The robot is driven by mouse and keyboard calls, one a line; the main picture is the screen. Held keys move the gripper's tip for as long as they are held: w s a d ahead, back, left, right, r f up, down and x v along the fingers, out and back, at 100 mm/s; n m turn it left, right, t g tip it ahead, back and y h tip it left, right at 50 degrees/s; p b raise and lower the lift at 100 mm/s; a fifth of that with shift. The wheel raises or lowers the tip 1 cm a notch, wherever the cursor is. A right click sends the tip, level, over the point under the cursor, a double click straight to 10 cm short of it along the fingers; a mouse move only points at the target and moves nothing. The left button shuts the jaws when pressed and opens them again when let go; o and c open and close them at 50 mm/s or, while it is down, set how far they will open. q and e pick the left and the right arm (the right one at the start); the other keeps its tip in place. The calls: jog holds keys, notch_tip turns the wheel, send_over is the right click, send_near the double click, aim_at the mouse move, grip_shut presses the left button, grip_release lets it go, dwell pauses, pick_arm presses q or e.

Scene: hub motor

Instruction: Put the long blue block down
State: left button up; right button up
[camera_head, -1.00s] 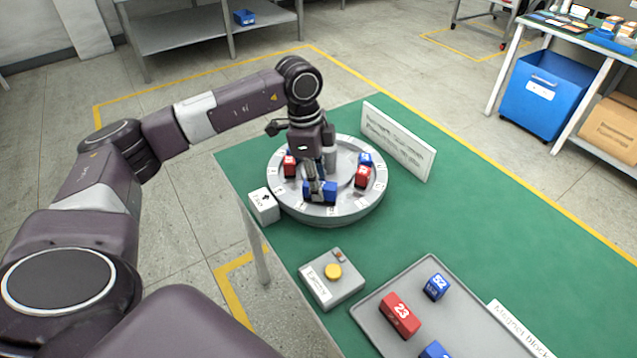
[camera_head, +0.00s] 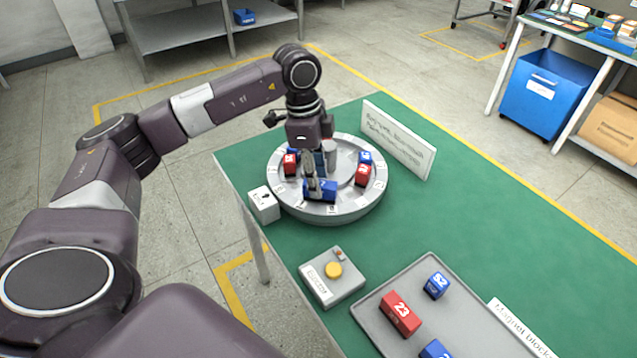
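The long blue block (camera_head: 328,190) lies on the front part of the round grey turntable (camera_head: 335,215), between raised segments of its ring. My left gripper (camera_head: 315,188) is right over the block from above. Its fingers overlap the block in the picture and hide part of it. The fingers appear spread beside the block rather than clamped, though the gap is small in this view. Two red blocks stand on the ring, one at the left (camera_head: 290,165) and one at the right (camera_head: 362,175). A blue block (camera_head: 365,158) sits behind the right red one. My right gripper is not in view.
A grey tray (camera_head: 375,310) in front holds a red block (camera_head: 401,314) and blue blocks (camera_head: 436,286). A box with a yellow button (camera_head: 333,270) stands left of it. A white arrow block (camera_head: 264,204) and a sign board (camera_head: 400,140) flank the turntable. The green table is clear at the right.

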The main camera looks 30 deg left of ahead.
pick_arm(q)
notch_tip(320, 180, up, 10)
jog(key=a, duration=0.1)
jog(key=shift+s+a+b, duration=0.2)
jog(key=shift+s+b, duration=0.1)
jog(key=shift+b, duration=0.1)
dwell(0.6)
dwell(1.0)
